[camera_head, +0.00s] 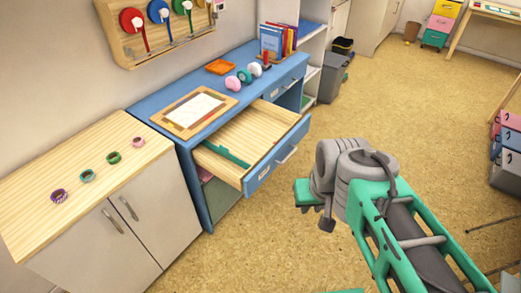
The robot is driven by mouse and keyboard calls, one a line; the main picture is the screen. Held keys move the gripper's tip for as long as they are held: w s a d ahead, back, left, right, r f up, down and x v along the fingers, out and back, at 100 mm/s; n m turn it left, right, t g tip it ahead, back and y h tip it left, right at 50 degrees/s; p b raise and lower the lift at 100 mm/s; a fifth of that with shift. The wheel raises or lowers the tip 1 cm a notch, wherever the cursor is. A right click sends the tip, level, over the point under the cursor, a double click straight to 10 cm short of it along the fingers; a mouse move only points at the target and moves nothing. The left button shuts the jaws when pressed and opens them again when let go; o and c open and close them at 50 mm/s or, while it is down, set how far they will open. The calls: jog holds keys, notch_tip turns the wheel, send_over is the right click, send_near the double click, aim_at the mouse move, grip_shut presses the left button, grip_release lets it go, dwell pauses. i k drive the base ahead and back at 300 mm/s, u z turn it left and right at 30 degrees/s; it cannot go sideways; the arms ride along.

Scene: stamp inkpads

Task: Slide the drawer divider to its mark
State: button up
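An open wooden drawer (262,132) with a blue front sticks out of the blue cabinet. A thin green divider (227,154) lies across part of the drawer near its left side.
On the blue cabinet (222,113) are a framed sheet (194,109), an orange tray (220,67), several round inkpads or stamps and books (278,40). A wooden-topped cabinet (85,160) with several tape rolls stands left. Open floor lies right of the drawer.

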aim_at(223, 151)
jog(key=k, duration=0.55)
jog(key=u, duration=0.5)
jog(key=i, duration=1.55)
jog(key=z, duration=0.05)
